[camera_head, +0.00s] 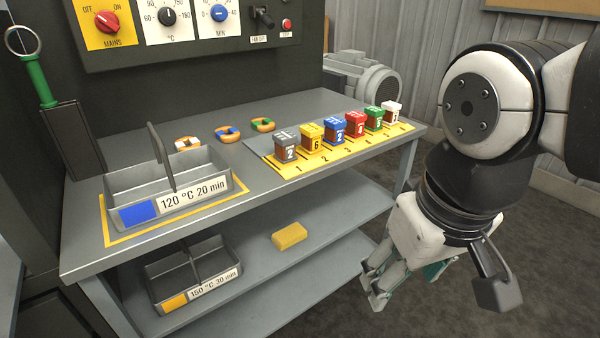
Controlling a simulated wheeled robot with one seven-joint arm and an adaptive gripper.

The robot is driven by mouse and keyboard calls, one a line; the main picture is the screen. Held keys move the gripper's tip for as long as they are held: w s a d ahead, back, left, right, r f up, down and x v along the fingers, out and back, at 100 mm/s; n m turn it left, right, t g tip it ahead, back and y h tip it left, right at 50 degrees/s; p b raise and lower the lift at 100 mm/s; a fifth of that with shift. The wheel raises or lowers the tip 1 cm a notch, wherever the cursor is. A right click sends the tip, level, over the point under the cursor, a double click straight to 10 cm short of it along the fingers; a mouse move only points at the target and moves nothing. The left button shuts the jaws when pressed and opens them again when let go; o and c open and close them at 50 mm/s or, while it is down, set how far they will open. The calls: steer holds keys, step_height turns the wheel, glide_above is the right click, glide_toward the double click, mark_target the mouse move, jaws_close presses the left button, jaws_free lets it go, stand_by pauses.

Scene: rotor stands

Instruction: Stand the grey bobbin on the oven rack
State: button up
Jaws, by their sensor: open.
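The grey bobbin (286,146) stands upright at the left end of a yellow numbered strip (290,170), at the place marked 1. Its front label reads 2. A grey rack (115,191) with an upright handle and a "120 °C 20 min" label sits on the bench top inside a yellow outline. A similar rack (150,270) labelled "150 °C 30 min" is on the shelf below. I cannot tell which is the oven rack. My gripper (373,294) is open and empty, hanging low at the right, beyond the bench edge and well apart from the bobbin.
Yellow, blue, red, green and white bobbins (355,124) stand in a row right of the grey one. Three ring-shaped parts (228,133) lie behind the upper rack. A yellow block (289,236) lies on the shelf. A control panel (190,25) is above the bench (270,190).

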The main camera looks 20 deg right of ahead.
steer(key=shift+o, duration=0.4)
steer(key=shift+g, duration=0.6)
steer(key=s, duration=0.2)
steer(key=s+a, duration=0.1)
steer(key=s, duration=0.1)
steer(key=shift+s+a+r, duration=0.1)
steer(key=shift+s+r, duration=0.05)
steer(key=shift+s, duration=0.1)
steer(key=n+t+y+b, duration=0.4)
steer(key=t+y+b, duration=0.25)
steer(key=t, duration=0.95)
glide_toward(290, 141)
steer(key=b+x, duration=0.1)
steer(key=x, duration=0.6)
steer(key=shift+w+r+b, duration=0.1)
steer(key=shift+b, duration=0.3)
steer(key=shift+b+x, duration=0.7)
steer(key=shift+x, duration=2)
